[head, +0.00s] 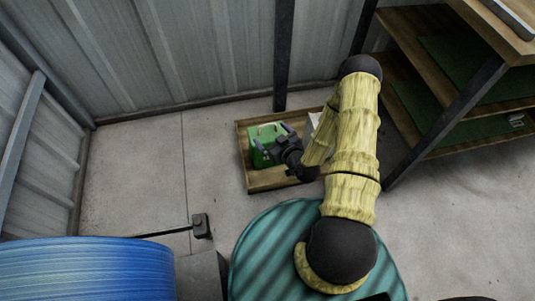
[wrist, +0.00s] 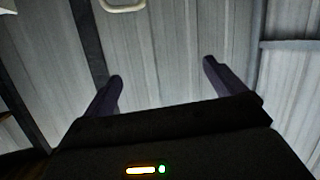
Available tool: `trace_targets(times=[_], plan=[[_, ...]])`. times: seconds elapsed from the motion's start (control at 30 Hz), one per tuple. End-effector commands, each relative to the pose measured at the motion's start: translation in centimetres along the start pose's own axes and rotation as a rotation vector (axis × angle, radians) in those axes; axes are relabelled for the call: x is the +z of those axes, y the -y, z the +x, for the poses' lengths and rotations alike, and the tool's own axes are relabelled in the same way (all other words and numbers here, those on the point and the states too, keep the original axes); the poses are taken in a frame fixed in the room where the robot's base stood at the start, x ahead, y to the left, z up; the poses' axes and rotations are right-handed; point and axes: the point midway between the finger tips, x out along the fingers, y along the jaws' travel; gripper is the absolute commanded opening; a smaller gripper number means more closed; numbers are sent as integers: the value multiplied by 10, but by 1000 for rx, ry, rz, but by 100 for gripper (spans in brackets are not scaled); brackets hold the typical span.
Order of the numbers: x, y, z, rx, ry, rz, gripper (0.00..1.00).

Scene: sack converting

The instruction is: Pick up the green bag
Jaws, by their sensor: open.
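The green bag (head: 265,132) sits in a shallow wooden tray (head: 267,181) on the floor, near the back wall. My gripper (head: 273,138) is open, with its fingers over the near side of the bag in the head view. They hide part of the bag, and I cannot tell whether they touch it. In the wrist view my gripper (wrist: 162,70) shows two spread dark fingers with nothing between them but the wall behind. The bag is not recognisable in the wrist view.
A pale object (head: 313,122) is in the tray's right part, partly hidden by my arm. A dark post (head: 283,60) stands behind the tray. Wooden shelves (head: 425,85) stand at right. A blue roll (head: 85,270) is at lower left. Floor left of the tray is clear.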

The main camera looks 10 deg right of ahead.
Motion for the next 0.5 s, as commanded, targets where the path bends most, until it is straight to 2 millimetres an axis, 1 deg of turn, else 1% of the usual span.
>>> trace_targets(times=[0.03, 0.17, 0.2, 0.3, 0.4, 0.5], plan=[[29, 4, 4, 21, -28, 18, 95], [66, 8, 4, 90, -116, 56, 95], [77, 8, 4, 116, -142, 67, 95], [104, 10, 0, 181, -202, 96, 95], [122, 11, -4, 241, -248, 119, 95], [131, 11, -9, 281, -277, 132, 95]])
